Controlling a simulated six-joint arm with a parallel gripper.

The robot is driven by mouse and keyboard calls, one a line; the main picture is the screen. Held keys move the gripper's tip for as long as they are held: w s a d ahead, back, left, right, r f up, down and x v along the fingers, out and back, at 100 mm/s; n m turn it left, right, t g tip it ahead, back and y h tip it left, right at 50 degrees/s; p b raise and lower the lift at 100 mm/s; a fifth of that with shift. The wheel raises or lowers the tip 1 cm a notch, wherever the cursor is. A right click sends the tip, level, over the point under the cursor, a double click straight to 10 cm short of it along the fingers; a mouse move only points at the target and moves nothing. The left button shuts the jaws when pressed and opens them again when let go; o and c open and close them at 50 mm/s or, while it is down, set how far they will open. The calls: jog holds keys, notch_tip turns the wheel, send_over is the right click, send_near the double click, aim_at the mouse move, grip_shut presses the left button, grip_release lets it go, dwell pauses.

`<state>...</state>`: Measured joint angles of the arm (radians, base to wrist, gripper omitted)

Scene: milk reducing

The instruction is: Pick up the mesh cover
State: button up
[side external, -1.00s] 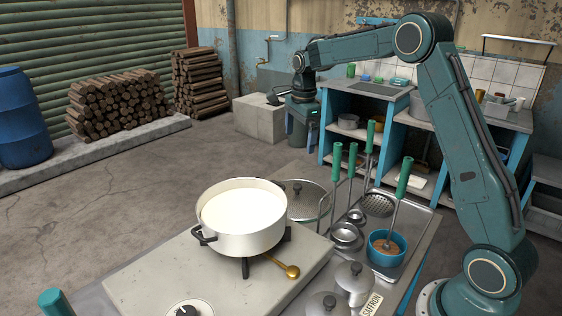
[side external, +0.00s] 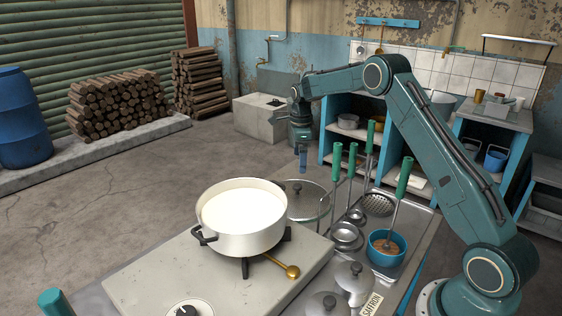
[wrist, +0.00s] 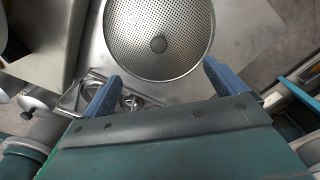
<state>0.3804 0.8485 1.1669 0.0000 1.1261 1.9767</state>
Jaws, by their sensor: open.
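The mesh cover is a round, finely perforated metal disc (wrist: 158,20) with a dark knob at its centre in the wrist view. In the side external view the mesh cover (side external: 306,207) lies behind the white pot, its near part partly hidden by the pot. My gripper (side external: 302,163) hangs above the cover, pointing down, with a gap between. In the wrist view my gripper (wrist: 162,71) is open and empty; its two blue fingers are spread on either side of the cover's near edge, and the knob is ahead of them.
A white pot of milk (side external: 242,235) stands on the burner, left of the cover. Tall green-handled ladles (side external: 337,165) stand close to the right of the cover. A blue cup (side external: 387,249), lidded steel pots (side external: 355,277) and a brass spoon (side external: 292,271) are nearer the camera.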

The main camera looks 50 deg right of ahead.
aim_at(298, 186)
notch_tip(298, 186, down, 7)
jog(key=shift+r, duration=0.1)
dwell(0.4)
jog(key=shift+w+a+f, duration=0.1)
jog(key=shift+f, duration=1.2)
jog(key=shift+a+f, duration=0.1)
jog(key=shift+f, duration=1.2)
jog(key=shift+c, duration=0.5)
jog(key=shift+f, duration=0.1)
jog(key=c, duration=2)
